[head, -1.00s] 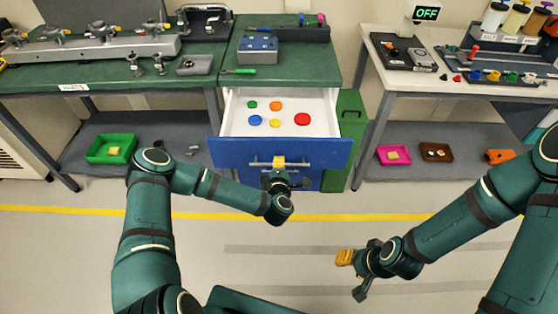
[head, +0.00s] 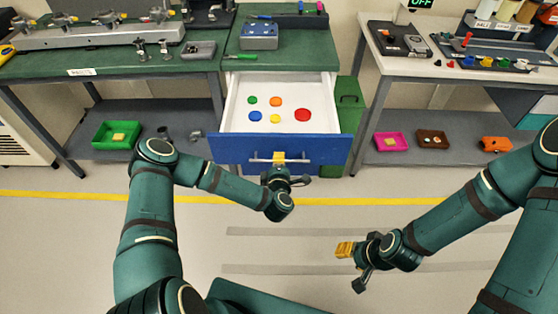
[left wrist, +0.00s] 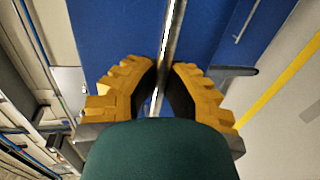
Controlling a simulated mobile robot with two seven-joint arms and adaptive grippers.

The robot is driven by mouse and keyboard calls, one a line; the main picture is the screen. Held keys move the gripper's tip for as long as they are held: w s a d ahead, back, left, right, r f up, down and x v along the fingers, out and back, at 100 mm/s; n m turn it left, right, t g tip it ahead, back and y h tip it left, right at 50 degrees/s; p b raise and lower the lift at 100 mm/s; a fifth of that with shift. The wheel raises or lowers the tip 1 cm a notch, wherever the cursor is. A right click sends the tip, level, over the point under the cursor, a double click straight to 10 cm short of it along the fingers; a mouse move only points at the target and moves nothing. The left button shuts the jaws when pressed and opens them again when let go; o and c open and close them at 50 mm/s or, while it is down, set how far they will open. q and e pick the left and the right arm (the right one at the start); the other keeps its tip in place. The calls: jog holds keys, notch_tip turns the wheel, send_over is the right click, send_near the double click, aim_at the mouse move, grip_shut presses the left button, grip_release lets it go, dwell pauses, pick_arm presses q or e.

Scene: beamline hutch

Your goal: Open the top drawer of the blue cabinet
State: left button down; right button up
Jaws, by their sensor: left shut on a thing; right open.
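The blue cabinet's top drawer (head: 230,146) stands pulled well out below the green bench top, its white inside showing. Several coloured discs lie in it, among them a large red disc (head: 302,115). The drawer's bar handle (head: 262,160) runs across the blue front and also shows in the left wrist view (left wrist: 175,40). My left gripper (head: 279,158) is at the middle of the handle; in the left wrist view its yellow fingers (left wrist: 165,85) are shut around the bar. My right gripper (head: 347,262) is open and empty above the floor at the lower right.
Green bench top (head: 285,58) above the drawer holds a blue box (head: 259,36). A green bin (head: 347,105) stands right of the drawer. Lower shelves hold a green tray (head: 97,140), a pink tray (head: 378,145) and a brown tray (head: 420,145). The floor in front is clear.

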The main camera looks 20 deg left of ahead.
pick_arm(q)
jog(key=c, duration=1)
grip_release()
jog(key=shift+s, duration=0.1)
jog(key=v, duration=1.2)
